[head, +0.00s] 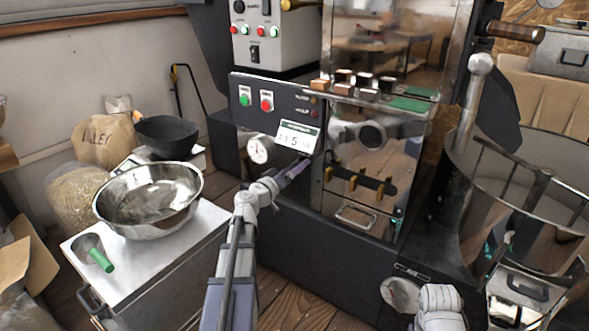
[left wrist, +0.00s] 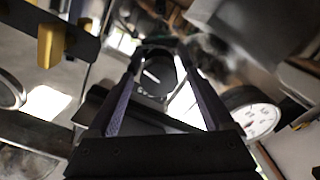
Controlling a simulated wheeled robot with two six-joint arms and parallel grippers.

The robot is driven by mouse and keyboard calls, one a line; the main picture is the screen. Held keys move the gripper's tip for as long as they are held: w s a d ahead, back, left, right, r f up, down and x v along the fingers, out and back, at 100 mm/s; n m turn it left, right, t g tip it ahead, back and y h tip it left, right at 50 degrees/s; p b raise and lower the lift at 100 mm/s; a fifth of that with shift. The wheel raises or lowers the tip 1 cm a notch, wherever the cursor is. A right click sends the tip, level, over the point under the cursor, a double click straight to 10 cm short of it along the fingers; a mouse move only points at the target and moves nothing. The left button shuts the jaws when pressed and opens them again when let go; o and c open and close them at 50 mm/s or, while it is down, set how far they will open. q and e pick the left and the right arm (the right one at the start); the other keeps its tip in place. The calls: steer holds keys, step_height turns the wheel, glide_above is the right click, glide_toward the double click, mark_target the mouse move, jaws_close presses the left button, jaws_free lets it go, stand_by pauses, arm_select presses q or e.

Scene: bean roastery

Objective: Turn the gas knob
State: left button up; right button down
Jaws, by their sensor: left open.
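The gas knob (left wrist: 153,78) is dark and round with a white pointer line, seen between my left fingers in the left wrist view. My left gripper (head: 297,170) is open at the black front panel of the roaster, just under the white digital display (head: 299,137). It also shows in the left wrist view (left wrist: 160,66), with one finger on each side of the knob. I cannot tell whether the fingers touch the knob. In the head view the knob is hidden by the gripper.
A white dial gauge (head: 260,149) sits left of my left gripper. Yellow-tipped levers (head: 353,182) stand to its right. A steel bowl (head: 148,199) and a green-handled scoop (head: 95,254) are on a cart at left. A cooling drum (head: 522,200) stands at right.

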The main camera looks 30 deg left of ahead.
arm_select(q)
jaws_close()
stand_by(0.7)
